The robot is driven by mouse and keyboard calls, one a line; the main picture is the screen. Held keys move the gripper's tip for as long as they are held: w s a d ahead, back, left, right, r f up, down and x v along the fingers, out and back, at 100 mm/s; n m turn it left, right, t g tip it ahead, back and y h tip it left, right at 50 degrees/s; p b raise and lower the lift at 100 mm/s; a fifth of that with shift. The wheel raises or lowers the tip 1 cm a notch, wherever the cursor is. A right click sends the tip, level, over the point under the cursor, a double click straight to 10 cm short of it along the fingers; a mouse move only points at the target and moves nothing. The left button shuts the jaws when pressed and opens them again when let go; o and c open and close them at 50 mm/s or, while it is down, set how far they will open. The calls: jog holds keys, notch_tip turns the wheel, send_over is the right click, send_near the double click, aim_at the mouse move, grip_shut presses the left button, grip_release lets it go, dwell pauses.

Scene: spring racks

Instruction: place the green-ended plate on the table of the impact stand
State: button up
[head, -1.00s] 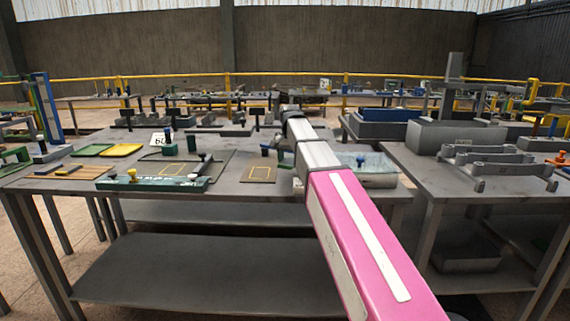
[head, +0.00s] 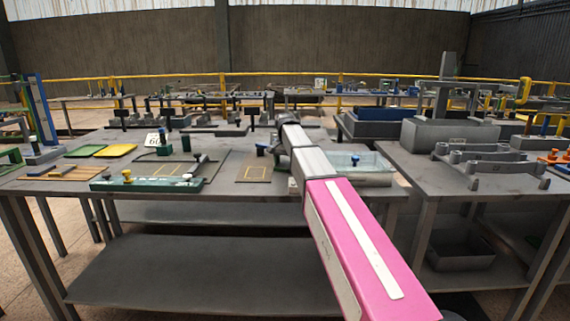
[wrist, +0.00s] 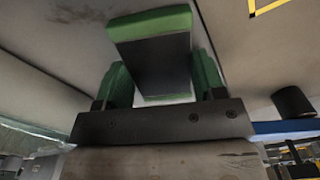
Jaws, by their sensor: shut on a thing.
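In the wrist view my gripper (wrist: 163,78) has its green fingers shut on the sides of a dark plate (wrist: 160,65) with a bright green end (wrist: 150,24). The plate's far part points away from my wrist, over a grey surface. In the head view my pink and white arm reaches over the grey table; the gripper and plate are hidden behind it. A dark mat with a yellow square outline (head: 267,173) lies left of my arm. I cannot tell for sure which fixture is the impact stand.
A green bar fixture with a yellow knob (head: 146,185) lies at the table's front. A clear box (head: 362,168) stands right of my arm. Yellow and green trays (head: 116,150) are at the left. Grey brackets (head: 490,160) stand on the right table. A dark cylinder (wrist: 293,102) shows near my gripper.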

jog(key=shift+f, duration=0.15)
jog(key=o, duration=1.1)
jog(key=shift+o, duration=0.2)
